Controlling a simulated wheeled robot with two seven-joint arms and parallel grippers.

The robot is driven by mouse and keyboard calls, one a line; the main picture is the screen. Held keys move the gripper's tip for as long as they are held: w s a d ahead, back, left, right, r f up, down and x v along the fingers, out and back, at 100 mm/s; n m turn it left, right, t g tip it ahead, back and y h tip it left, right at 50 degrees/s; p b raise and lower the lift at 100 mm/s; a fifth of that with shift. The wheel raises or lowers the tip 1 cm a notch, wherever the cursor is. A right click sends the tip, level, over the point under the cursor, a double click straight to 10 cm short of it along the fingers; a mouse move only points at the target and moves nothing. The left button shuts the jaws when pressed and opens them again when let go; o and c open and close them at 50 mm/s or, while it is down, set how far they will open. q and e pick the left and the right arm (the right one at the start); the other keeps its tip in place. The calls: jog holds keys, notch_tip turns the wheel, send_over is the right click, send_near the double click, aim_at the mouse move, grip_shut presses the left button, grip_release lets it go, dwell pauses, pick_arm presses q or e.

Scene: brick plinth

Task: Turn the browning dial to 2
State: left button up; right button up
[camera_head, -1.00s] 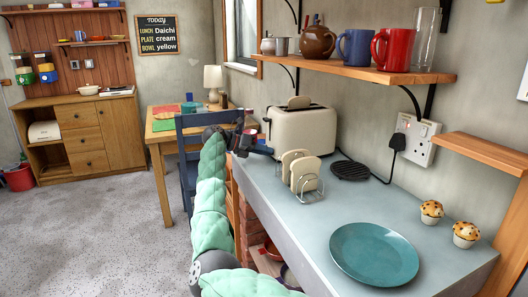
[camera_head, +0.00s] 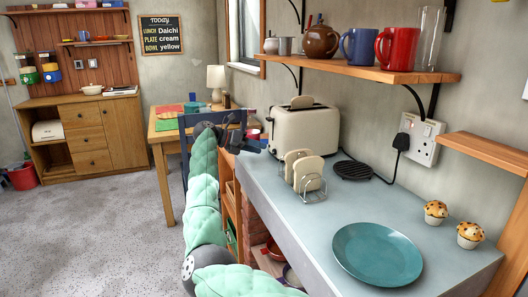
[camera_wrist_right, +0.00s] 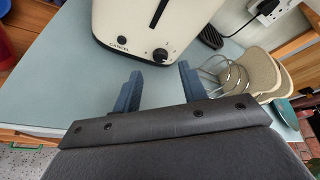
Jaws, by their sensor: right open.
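The cream toaster (camera_head: 307,132) stands at the far end of the counter, with a slice of bread showing in its top. In the right wrist view the toaster (camera_wrist_right: 124,22) shows its end face, with a lever slot, a CANCEL button and a dark round browning dial (camera_wrist_right: 161,55). The dial's number marks are too small to read. My right gripper (camera_head: 258,144) is left of the toaster, apart from it. In the right wrist view the right gripper (camera_wrist_right: 160,78) is open and empty, its blue fingers either side of the dial's line and short of it. My left gripper is out of view.
A toast rack (camera_head: 306,178) with bread stands in front of the toaster. A black trivet (camera_head: 352,170), a teal plate (camera_head: 377,255) and two muffins (camera_head: 435,212) are on the counter. A shelf with mugs (camera_head: 390,45) hangs above. A blue chair (camera_head: 212,120) stands behind my arm.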

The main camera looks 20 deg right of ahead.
jog(key=shift+v, duration=1.75)
